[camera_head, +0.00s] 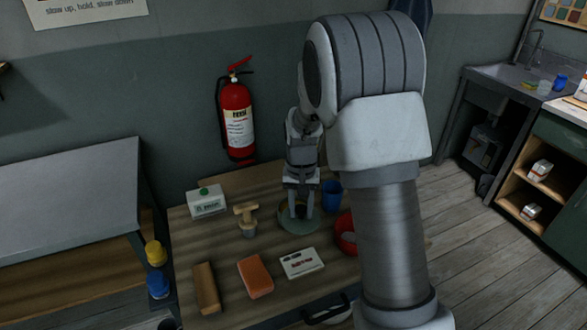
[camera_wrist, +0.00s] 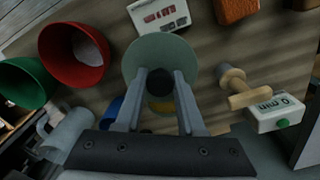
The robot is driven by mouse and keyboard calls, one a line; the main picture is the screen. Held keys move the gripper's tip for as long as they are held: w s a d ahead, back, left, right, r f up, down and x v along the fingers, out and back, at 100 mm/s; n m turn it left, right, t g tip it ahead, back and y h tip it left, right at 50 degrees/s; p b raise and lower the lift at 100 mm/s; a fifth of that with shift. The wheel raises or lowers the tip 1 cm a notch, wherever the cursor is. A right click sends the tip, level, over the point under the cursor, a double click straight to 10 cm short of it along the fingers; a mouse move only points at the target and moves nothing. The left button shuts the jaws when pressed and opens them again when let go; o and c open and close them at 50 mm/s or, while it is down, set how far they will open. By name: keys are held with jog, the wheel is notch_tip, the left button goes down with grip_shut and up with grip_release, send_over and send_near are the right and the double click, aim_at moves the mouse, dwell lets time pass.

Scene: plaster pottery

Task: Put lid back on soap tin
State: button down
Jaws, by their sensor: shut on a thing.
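My gripper (camera_head: 299,207) points down over a pale green round disc (camera_head: 297,224) on the wooden table. In the wrist view my gripper (camera_wrist: 160,84) is shut on a small dark round piece (camera_wrist: 158,84), which looks like a knob. The same pale green disc (camera_wrist: 160,52) spreads out around and behind this piece. The fingers hide much of the middle, so no seam between lid and tin can be made out.
A blue cup (camera_head: 331,194) and a red bowl (camera_head: 346,235) stand close on the right. A wooden-handled tool (camera_head: 245,214) and a white box with a green button (camera_head: 206,203) stand left. A white card (camera_head: 301,262), orange block (camera_head: 255,277) and brown block (camera_head: 206,288) lie in front.

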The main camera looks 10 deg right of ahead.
jog(key=w+r+m+p, duration=0.2)
jog(key=w+m+p, duration=0.35)
jog(key=w, duration=0.45)
jog(key=shift+m, duration=0.55)
jog(key=shift+w+d+f+b, duration=0.1)
jog(key=shift+f+b, duration=2.2)
jog(key=shift+f, duration=1.15)
jog(key=shift+f+b, duration=0.2)
jog(key=shift+b, duration=0.25)
grip_release()
jog(key=shift+r, duration=0.15)
